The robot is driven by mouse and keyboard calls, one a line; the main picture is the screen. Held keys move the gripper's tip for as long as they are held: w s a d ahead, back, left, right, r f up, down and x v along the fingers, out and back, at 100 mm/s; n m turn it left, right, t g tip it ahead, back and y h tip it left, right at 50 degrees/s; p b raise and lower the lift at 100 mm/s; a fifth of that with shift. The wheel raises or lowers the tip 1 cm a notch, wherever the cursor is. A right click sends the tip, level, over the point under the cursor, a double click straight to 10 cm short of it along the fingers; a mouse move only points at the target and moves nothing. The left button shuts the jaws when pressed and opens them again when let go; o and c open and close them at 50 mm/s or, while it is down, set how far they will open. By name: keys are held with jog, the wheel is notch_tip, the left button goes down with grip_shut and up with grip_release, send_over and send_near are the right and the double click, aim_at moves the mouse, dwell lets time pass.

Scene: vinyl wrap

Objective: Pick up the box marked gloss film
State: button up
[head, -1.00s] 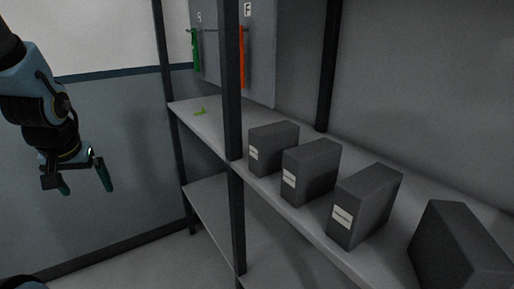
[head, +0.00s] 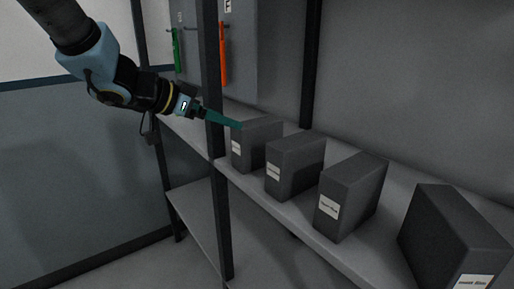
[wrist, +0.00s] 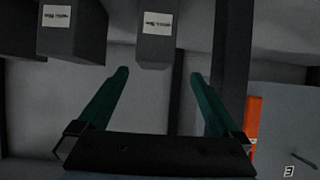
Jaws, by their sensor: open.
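Several dark grey boxes with white front labels stand in a row on the shelf in the head view: a leftmost box (head: 258,140), a second box (head: 296,165), a third box (head: 350,195) and a nearest box (head: 455,235). The labels are too small or blurred to tell which says gloss film. My gripper (head: 232,123) is at the leftmost box's upper left, partly overlapping it in the picture. In the wrist view my gripper (wrist: 159,75) is open and empty. The leftmost box (wrist: 155,48) lies just beyond its fingertips, and the second box (wrist: 72,42) is to the left.
A dark shelf post (head: 212,90) stands close beside my gripper and the leftmost box. The shelf (head: 280,211) has narrow gaps between boxes.

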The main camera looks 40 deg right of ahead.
aim_at(249, 124)
jog(key=shift+g, duration=0.3)
jog(key=x, duration=0.3)
jog(key=s+x, duration=0.1)
jog(key=x, duration=0.1)
jog(key=shift+d, duration=0.3)
jog(key=shift+r+x, duration=0.15)
jog(key=shift+x, duration=1.25)
jog(key=shift+r+x, duration=0.2)
jog(key=shift+x, duration=1.15)
jog(key=shift+w+d, duration=0.2)
grip_shut()
